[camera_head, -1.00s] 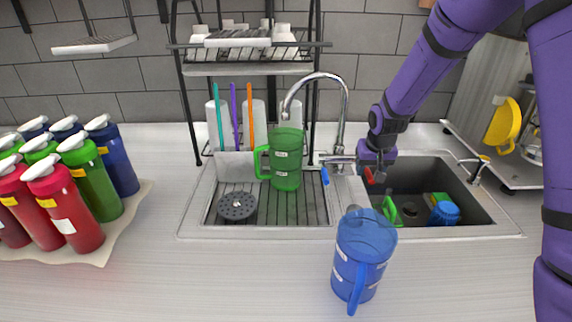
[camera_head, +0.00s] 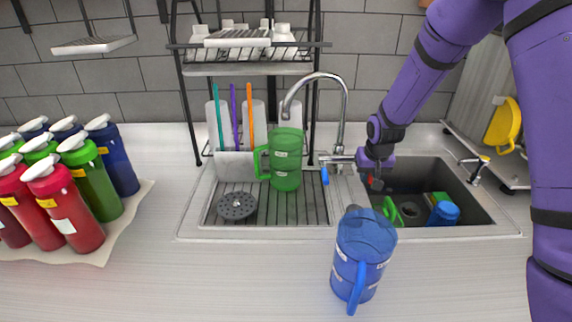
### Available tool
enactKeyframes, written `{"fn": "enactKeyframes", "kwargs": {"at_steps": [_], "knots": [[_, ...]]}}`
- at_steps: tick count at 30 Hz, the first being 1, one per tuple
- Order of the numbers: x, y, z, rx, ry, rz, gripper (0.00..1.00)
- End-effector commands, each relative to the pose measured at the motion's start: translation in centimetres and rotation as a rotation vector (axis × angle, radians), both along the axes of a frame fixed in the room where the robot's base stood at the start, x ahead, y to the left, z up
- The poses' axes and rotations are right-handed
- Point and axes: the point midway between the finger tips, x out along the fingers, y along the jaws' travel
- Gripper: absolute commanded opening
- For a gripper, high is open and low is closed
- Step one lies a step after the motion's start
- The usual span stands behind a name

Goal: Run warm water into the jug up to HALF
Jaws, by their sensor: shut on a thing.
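A green jug (camera_head: 286,168) with pale label bands stands upright on the ribbed drainer, under the spout of the chrome faucet (camera_head: 343,115). Its handle points left. I cannot tell its water level. A blue jug (camera_head: 362,252) with similar bands stands on the counter in front of the sink. The faucet has a side lever at its base with a blue marked end (camera_head: 325,176) on the left and a red part on the right. My gripper (camera_head: 374,178) is at the right end of the faucet base, shut on what looks like the red-marked tap handle; its fingertips are small and partly hidden.
The sink basin (camera_head: 470,205) at right holds green and blue items. A black strainer disc (camera_head: 237,206) lies on the drainer. Several pump bottles (camera_head: 70,205) stand at left. A dish rack (camera_head: 250,55) rises behind. The front counter is mostly clear.

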Motion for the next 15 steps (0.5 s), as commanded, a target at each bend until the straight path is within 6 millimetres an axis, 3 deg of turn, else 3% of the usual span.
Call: {"fn": "enactKeyframes", "kwargs": {"at_steps": [15], "knots": [[0.3,0.7,1.3,0.006,-0.003,0.010,0.11]]}}
